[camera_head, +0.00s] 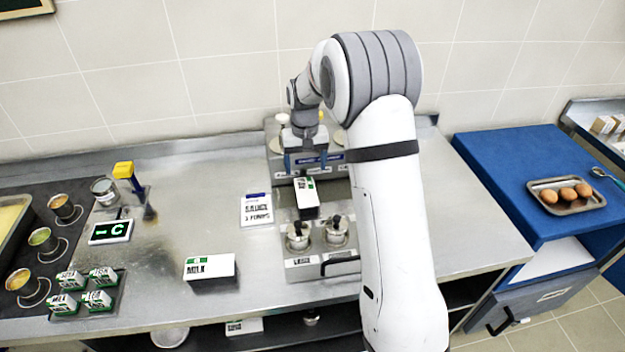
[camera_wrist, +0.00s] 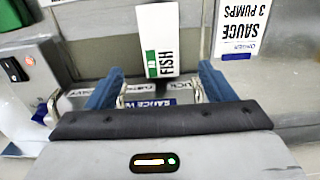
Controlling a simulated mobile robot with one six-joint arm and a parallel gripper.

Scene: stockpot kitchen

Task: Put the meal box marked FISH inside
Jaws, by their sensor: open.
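The meal box marked FISH (camera_wrist: 160,38) is white with a green patch, and its print runs sideways in the wrist view. In the head view the white box with a green end below my gripper (camera_head: 306,197) looks like the same box; its print is too small to read there. My gripper (camera_head: 305,162) points down over the counter. Its blue fingers (camera_wrist: 160,84) are spread apart, with the near end of the box seen between the tips. I cannot tell whether they touch it. No clear receptacle is labelled for the box.
A MILK box (camera_head: 209,269) lies left on the counter. A SAUCE 3 PUMPS card (camera_head: 257,209) lies beside two metal pots (camera_head: 317,234). Several small boxes (camera_head: 87,292) stand far left. A blue cabinet (camera_head: 515,170) at right bears an egg tray (camera_head: 542,205); its drawer (camera_head: 545,295) appears pulled out.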

